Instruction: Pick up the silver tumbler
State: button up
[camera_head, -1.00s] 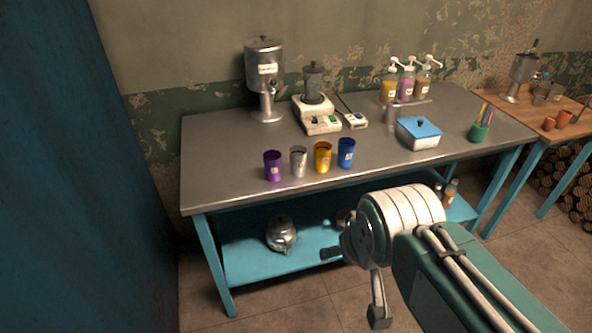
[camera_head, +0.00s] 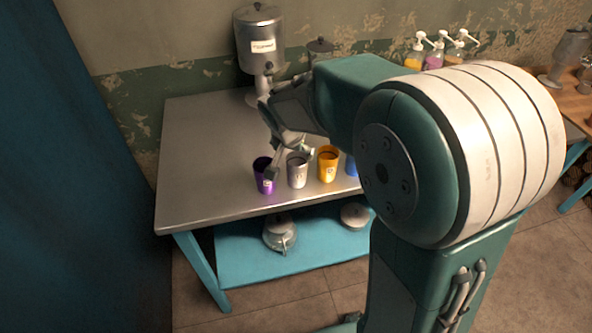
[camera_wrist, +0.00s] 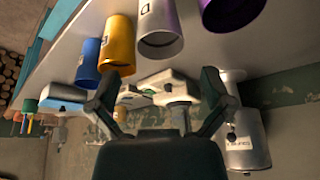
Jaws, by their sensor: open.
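The silver tumbler (camera_head: 297,173) stands upright on the metal table, in a row between the purple tumbler (camera_head: 264,178) on its left and the yellow tumbler (camera_head: 327,166) on its right. My gripper (camera_head: 284,158) is open and empty, close to the silver and purple tumblers; the head view does not show clearly whether it touches either. The wrist view is turned over: the silver tumbler (camera_wrist: 160,32) is at the top, ahead of the spread fingers (camera_wrist: 158,82) and apart from them. The blue tumbler (camera_wrist: 88,62) is mostly hidden by my arm in the head view.
A large metal dispenser (camera_head: 259,45) stands at the back of the metal table (camera_head: 200,135), with a blender partly hidden beside it. Pump bottles (camera_head: 433,52) are at the back right. A teapot (camera_head: 279,233) sits on the blue lower shelf. The table's left part is clear.

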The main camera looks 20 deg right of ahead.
aim_at(297, 162)
jog(key=x, duration=0.9)
jog(key=shift+w+d+f, duration=0.1)
jog(key=shift+w+f, duration=0.05)
jog(key=shift+f, duration=0.15)
jog(key=c, duration=1)
